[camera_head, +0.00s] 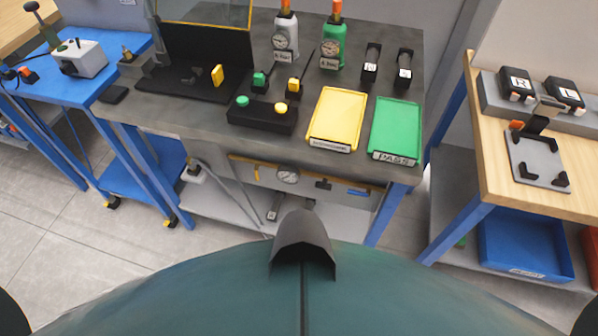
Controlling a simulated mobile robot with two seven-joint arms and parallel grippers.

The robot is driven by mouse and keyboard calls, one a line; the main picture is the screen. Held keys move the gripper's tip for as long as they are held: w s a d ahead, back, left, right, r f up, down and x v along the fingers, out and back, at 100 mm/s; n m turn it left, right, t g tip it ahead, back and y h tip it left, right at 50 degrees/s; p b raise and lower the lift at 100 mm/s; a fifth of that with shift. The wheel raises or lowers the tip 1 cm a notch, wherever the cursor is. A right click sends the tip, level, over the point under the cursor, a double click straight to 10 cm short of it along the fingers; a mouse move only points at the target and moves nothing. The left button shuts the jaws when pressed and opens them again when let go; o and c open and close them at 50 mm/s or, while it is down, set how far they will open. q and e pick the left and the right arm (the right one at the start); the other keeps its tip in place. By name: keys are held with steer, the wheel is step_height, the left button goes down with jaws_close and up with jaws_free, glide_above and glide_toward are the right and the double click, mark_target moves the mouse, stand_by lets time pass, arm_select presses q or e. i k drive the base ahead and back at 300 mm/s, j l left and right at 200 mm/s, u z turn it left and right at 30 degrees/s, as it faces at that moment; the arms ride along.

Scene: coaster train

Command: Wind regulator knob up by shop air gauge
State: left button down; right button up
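A round white-faced gauge (288,176) is mounted on a panel under the front edge of the grey bench (190,121), along a yellow pipe. It may be the shop air gauge, but its lettering is too small to read. I cannot clearly make out a regulator knob beside it. Two more dials sit on the bench's back: one on a white bottle-shaped unit (286,26) and one on a green unit (333,34), each with an orange top. Their labels are too small to read with certainty. Neither of my grippers is in view.
The bench holds a yellow tray (338,112), a green tray (396,120) marked PASS and a black button box (262,114). A blue table (105,71) stands left and a wooden table (510,197) right. Open floor (90,260) lies at lower left.

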mark_target(323, 184)
steer(key=i+j, duration=0.2)
steer(key=j, duration=0.15)
steer(key=i+j, duration=0.15)
steer(key=j, duration=0.2)
steer(key=i+j, duration=0.2)
steer(key=j, duration=0.2)
steer(key=i+j, duration=0.15)
steer(key=j, duration=0.2)
steer(key=z, duration=0.4)
steer(key=j+z, duration=0.15)
steer(key=z, duration=0.25)
steer(key=j+z, duration=0.1)
steer(key=z, duration=0.25)
steer(key=i, duration=0.05)
